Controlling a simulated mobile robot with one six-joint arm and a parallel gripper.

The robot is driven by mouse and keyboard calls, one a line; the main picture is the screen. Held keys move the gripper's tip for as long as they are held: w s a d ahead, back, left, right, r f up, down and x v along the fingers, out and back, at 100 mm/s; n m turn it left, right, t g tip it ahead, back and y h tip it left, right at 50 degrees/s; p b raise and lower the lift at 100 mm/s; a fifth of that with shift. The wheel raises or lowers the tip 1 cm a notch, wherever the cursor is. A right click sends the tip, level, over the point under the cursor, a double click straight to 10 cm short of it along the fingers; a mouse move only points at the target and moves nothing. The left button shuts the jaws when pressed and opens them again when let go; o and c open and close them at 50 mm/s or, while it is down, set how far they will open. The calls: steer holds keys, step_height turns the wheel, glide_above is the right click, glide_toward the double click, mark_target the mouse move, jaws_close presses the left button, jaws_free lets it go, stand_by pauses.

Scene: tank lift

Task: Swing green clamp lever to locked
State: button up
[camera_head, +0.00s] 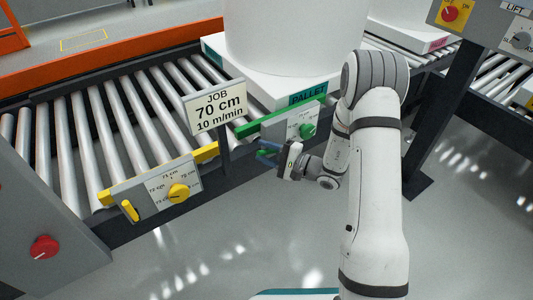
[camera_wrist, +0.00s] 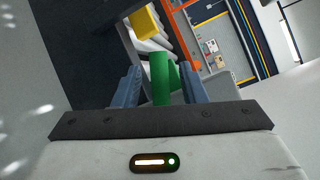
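The green lever (camera_wrist: 160,80) shows in the wrist view between my two blue fingers, with a visible gap on its left side. On its right a finger is very close, and I cannot tell whether they touch. My gripper (camera_head: 266,152) is open in front of the left part of the green station's panel (camera_head: 292,124) in the head view; it also shows in the wrist view (camera_wrist: 163,88). A green knob (camera_head: 307,130) sits on the right of that panel. In the head view the lever is largely hidden by my gripper, and its lock marking is not readable.
A yellow station (camera_head: 160,190) with a yellow knob and lever stands to the left. A job sign (camera_head: 217,107) reading 70 cm, 10 m/min rises on a post close left of my gripper. The white tank (camera_head: 295,40) sits on a pallet (camera_head: 270,92) behind. Floor in front is clear.

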jaws_close()
stand_by(0.3)
stand_by(0.3)
